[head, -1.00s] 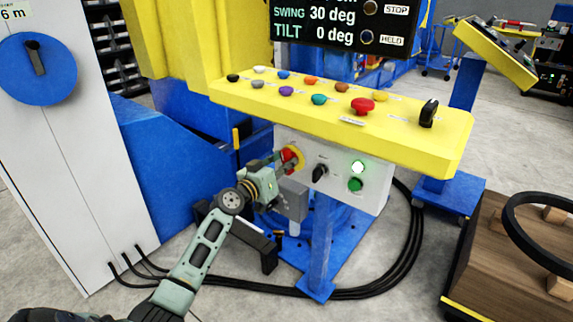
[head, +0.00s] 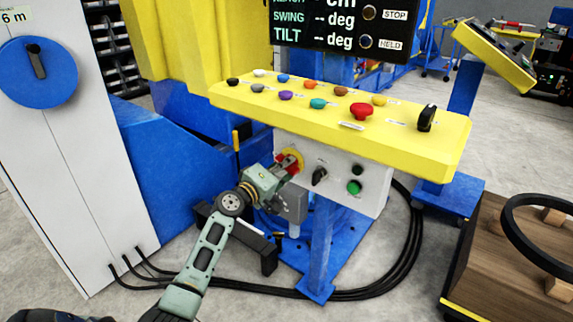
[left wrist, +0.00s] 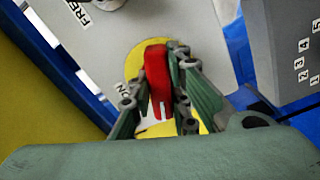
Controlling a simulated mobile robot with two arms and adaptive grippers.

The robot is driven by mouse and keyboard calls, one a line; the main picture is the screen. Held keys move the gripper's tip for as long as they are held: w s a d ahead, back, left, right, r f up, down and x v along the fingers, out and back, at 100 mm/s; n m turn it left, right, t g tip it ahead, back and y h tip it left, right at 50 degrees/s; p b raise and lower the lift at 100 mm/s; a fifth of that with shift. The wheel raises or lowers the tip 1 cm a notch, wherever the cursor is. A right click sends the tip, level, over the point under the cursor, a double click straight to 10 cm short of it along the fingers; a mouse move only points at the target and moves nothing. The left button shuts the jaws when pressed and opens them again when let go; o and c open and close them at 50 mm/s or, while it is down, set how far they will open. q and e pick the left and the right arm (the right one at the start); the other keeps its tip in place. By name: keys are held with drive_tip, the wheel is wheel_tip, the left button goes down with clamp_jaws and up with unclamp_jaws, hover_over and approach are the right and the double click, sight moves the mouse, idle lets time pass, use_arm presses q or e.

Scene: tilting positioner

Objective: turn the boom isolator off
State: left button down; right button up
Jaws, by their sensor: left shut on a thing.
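The boom isolator is a red rotary handle (left wrist: 156,80) on a yellow round plate (left wrist: 133,62), on the grey control box (head: 335,180) under the yellow console. My left gripper (left wrist: 158,92) is shut on the red handle, with a finger on each side of it in the left wrist view. In the head view my left gripper (head: 284,168) reaches the handle from the lower left and partly hides it. The display (head: 335,30) shows dashes for swing and tilt. My right gripper is not in view.
The yellow console (head: 340,115) with coloured knobs overhangs the box. A black selector (head: 320,176) sits right of the handle. Black cables (head: 370,285) loop on the floor. A white cabinet (head: 60,170) stands at left, a wooden crate (head: 510,260) at right.

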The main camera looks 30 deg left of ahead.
use_arm(q)
drive_tip(key=shift+a+r+n+p, duration=0.1)
drive_tip(key=shift+n+p, duration=0.55)
drive_tip(key=shift+n, duration=1.65)
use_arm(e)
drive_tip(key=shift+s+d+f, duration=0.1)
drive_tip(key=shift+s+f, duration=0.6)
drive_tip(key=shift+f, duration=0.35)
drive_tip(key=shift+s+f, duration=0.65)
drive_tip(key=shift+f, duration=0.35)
use_arm(q)
drive_tip(key=c, duration=1.6)
unclamp_jaws()
drive_tip(key=shift+c, duration=0.2)
drive_tip(key=shift+s, duration=0.1)
drive_tip(key=shift+s, duration=0.3)
drive_tip(key=s, duration=1.1)
drive_tip(key=shift+a, duration=0.45)
drive_tip(key=shift+s+d, duration=0.1)
